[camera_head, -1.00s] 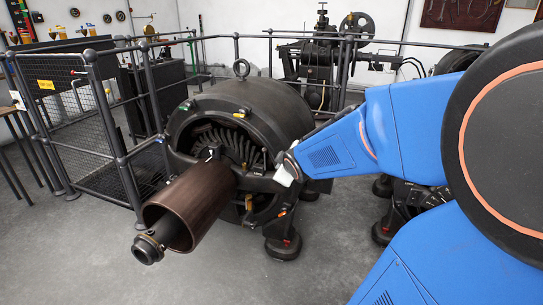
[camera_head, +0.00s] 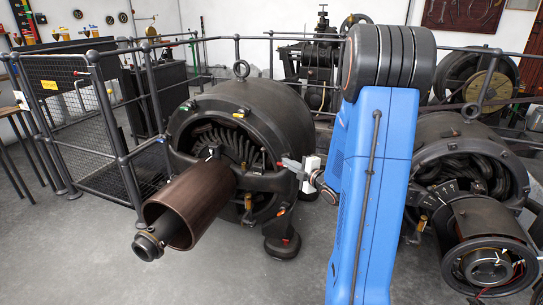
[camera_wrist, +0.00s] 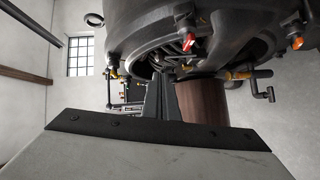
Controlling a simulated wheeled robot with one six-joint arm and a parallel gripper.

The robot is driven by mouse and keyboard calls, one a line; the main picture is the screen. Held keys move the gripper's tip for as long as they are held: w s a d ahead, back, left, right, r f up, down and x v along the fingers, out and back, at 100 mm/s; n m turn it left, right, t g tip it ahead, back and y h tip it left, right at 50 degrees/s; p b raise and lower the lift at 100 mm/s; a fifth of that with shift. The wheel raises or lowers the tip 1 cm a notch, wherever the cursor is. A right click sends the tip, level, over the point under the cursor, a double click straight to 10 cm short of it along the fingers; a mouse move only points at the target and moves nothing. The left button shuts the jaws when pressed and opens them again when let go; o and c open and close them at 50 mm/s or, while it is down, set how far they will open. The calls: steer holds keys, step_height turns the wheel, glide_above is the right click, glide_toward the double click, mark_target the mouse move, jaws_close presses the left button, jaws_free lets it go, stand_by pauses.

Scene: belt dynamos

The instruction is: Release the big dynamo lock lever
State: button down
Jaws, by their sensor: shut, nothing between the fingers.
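The big dynamo (camera_head: 262,125) is a dark round machine in the middle of the head view, with a brown cylinder (camera_head: 190,205) sticking out toward the front. My gripper (camera_head: 287,163) is at its right front edge, fingers pointing left, shut and empty. A small red-tipped part (camera_head: 279,165) shows right by the fingertips; I cannot tell whether they touch. In the wrist view my shut fingers (camera_wrist: 160,85) point at the dynamo, left of the brown cylinder (camera_wrist: 203,101). A red handle (camera_wrist: 189,42) and an orange-tipped one (camera_wrist: 297,43) show above. Which is the lock lever is unclear.
A second dynamo (camera_head: 462,160) stands at the right, behind my blue arm. A mesh fence (camera_head: 85,120) and dark railing stand left and behind. The grey floor (camera_head: 90,250) at the front left is clear.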

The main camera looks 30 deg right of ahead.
mark_target(265, 151)
steer(key=w, duration=0.4)
steer(key=w+f, duration=0.1)
steer(key=w, duration=0.9)
steer(key=shift+a+f, duration=0.25)
steer(key=shift+a, duration=0.15)
steer(key=shift+d, duration=0.1)
steer(key=shift+w+d+r, duration=0.2)
steer(key=shift+w+d, duration=0.35)
steer(key=shift+d, duration=0.15)
